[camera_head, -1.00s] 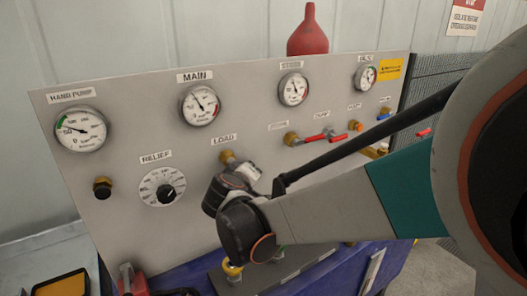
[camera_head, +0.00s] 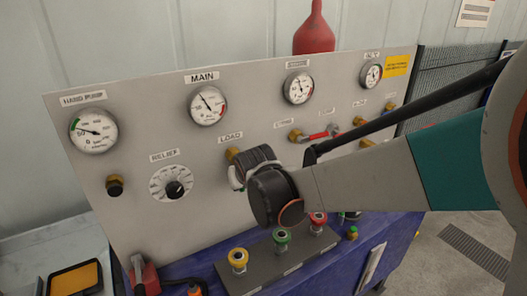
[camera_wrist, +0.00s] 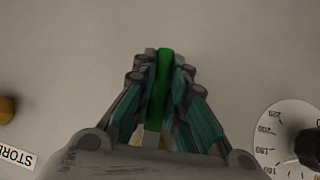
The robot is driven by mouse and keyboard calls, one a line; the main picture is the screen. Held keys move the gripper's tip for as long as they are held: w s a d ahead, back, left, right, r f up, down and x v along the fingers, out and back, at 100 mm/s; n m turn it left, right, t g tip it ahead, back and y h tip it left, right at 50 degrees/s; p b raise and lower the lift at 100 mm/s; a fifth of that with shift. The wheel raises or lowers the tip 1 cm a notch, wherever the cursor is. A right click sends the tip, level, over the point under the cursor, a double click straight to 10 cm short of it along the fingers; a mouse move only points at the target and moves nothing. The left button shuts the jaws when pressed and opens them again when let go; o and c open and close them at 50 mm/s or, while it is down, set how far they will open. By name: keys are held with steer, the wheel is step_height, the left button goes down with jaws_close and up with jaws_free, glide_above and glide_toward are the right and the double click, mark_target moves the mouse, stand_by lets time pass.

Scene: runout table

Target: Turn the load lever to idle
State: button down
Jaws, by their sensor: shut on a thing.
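The load lever shows as a green handle (camera_wrist: 162,80) between the fingers in the wrist view. My gripper (camera_wrist: 160,85) is shut on it, with a finger on each side. In the head view my gripper (camera_head: 248,168) is at the panel just under the LOAD label (camera_head: 230,137). A brass valve body (camera_head: 233,153) shows at its upper left. In the head view my wrist hides the lever itself, so its angle on the panel cannot be told there.
The grey panel (camera_head: 140,215) carries a row of gauges, with the MAIN gauge (camera_head: 207,105) above. The relief dial (camera_head: 171,184) is left of my gripper. Brass valves with red levers (camera_head: 318,135) are to the right. A block with coloured couplings (camera_head: 280,240) lies below.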

steer(key=shift+s+a, duration=0.15)
steer(key=shift+s, duration=0.05)
stand_by(0.4)
steer(key=c, duration=1.6)
jaws_free()
steer(key=shift+w, duration=0.1)
